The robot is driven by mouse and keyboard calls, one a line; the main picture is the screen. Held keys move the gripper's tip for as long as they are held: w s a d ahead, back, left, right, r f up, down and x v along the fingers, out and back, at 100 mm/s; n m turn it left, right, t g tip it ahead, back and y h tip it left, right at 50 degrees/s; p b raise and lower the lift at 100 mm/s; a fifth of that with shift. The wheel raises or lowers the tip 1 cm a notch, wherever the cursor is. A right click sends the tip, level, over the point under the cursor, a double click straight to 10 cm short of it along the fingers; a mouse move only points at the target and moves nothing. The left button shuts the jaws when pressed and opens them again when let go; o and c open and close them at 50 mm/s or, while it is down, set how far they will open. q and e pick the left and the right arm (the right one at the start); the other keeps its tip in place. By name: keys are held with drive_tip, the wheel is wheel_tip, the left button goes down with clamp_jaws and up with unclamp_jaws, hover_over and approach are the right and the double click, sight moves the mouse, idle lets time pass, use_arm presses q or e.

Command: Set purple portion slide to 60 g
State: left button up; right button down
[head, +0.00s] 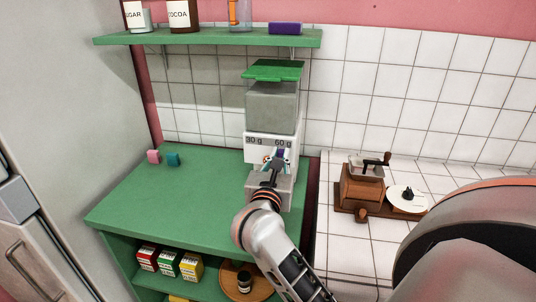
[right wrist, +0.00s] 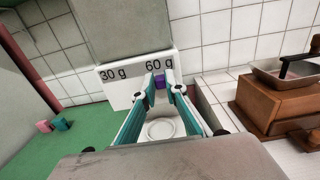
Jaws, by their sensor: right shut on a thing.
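The dispenser (head: 272,105) stands on the green shelf top, with a clear bin, a green lid and a white front marked "30 g" at left and "60 g" at right. In the right wrist view, the purple portion slide (right wrist: 159,82) sits just under the "60 g" label (right wrist: 159,65). My right gripper (right wrist: 161,88) is shut on it, one fingertip on each side. In the head view, my right gripper (head: 276,160) is in front of the dispenser and hides most of the slide. My left gripper is in neither view.
A pink block (head: 153,156) and a teal block (head: 173,159) lie on the green top (head: 190,195). A wooden grinder (head: 362,187) stands right of the dispenser. The upper shelf (head: 210,38) holds jars and a purple block (head: 285,28).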

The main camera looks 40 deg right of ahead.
drive_tip(key=shift+d, duration=0.15)
drive_tip(key=c, duration=2)
unclamp_jaws()
drive_tip(key=shift+s+d, duration=0.1)
drive_tip(key=shift+s, duration=0.05)
drive_tip(key=shift+c, duration=0.2)
drive_tip(key=shift+s+a, duration=0.2)
drive_tip(key=shift+a, duration=0.2)
drive_tip(key=v, duration=0.6)
drive_tip(key=shift+s+a, duration=0.3)
